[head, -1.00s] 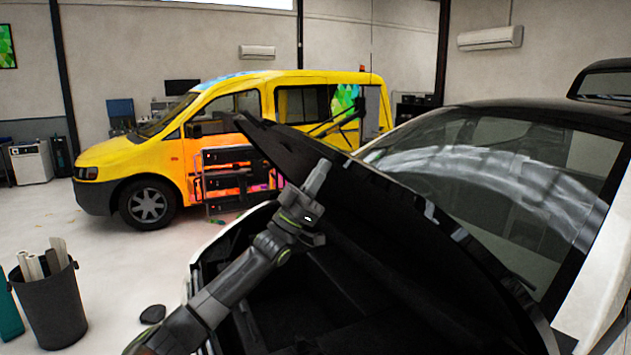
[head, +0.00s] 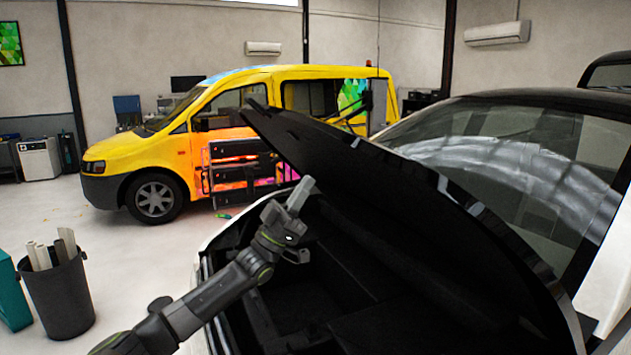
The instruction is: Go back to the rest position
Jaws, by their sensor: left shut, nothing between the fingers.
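My left gripper (head: 301,192) is at the middle of the head view, its arm coming in from the lower left. It is shut and empty. It is in front of the raised black hood (head: 400,215) of the nearby car, above the dark open bay (head: 310,285) under it. A small gap seems to lie between the fingertips and the hood, but I cannot tell the exact distance. My right gripper is not in view.
A dark bin (head: 60,297) with pale rolls stands at the lower left beside a teal box (head: 12,300). A yellow van (head: 130,155) and a black tool cart (head: 240,165) stand behind. The floor between bin and van is clear.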

